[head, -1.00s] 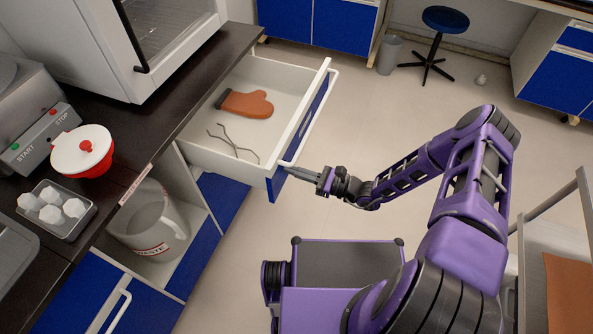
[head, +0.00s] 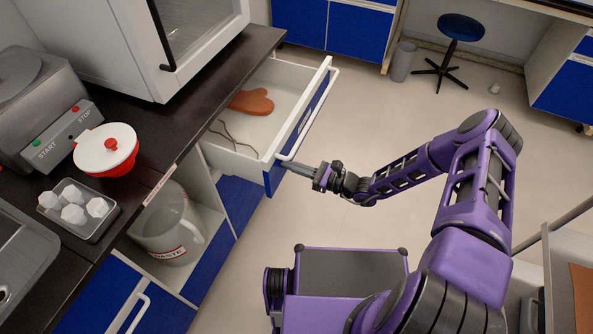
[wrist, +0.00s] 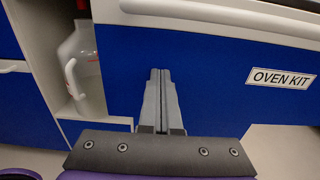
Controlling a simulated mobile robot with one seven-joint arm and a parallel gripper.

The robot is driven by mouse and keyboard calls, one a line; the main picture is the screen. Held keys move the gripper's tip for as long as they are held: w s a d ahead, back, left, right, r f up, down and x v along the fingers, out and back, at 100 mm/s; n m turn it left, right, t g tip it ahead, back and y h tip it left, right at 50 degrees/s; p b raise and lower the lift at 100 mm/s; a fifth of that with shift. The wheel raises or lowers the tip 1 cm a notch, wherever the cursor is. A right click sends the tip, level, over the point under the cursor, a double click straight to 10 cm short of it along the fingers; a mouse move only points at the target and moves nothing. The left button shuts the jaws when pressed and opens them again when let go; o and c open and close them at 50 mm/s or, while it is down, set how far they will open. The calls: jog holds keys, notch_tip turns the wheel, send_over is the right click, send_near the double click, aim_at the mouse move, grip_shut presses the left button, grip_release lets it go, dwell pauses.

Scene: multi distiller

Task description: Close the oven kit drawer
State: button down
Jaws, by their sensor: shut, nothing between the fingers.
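The oven kit drawer (head: 262,165) is white inside with a blue front and a white bar handle (head: 312,118). It stands partly pulled out from under the dark counter. An orange oven mitt (head: 251,102) and thin metal tongs (head: 236,143) lie inside. My gripper (head: 290,165) is shut and empty, with its tips at the near end of the drawer front. In the wrist view the shut fingers (wrist: 160,74) point at the blue drawer front (wrist: 205,75), left of its OVEN KIT label (wrist: 281,78). I cannot tell whether the tips press on it.
A waste jug (head: 168,232) stands in the open shelf beside the drawer. The counter holds a red-and-white bowl (head: 106,151), a tray of white pieces (head: 78,208) and a START/STOP device (head: 58,135). A stool (head: 460,28) stands far back. The floor before the drawer is clear.

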jog(key=b+x, duration=0.4)
jog(key=x, duration=1.6)
jog(key=shift+a+f, duration=0.15)
jog(key=shift+f, duration=0.05)
jog(key=shift+w+a+r, duration=0.1)
jog(key=shift+w+a, duration=0.1)
jog(key=shift+a, duration=0.35)
jog(key=shift+r, duration=0.15)
jog(key=shift+w+a+r, duration=0.1)
jog(key=shift+a+r, duration=0.05)
jog(key=shift+d, duration=0.5)
jog(key=v, duration=1.3)
jog(key=shift+p, duration=0.35)
jog(key=shift+s+d+f, duration=0.25)
jog(key=shift+s+d, duration=0.05)
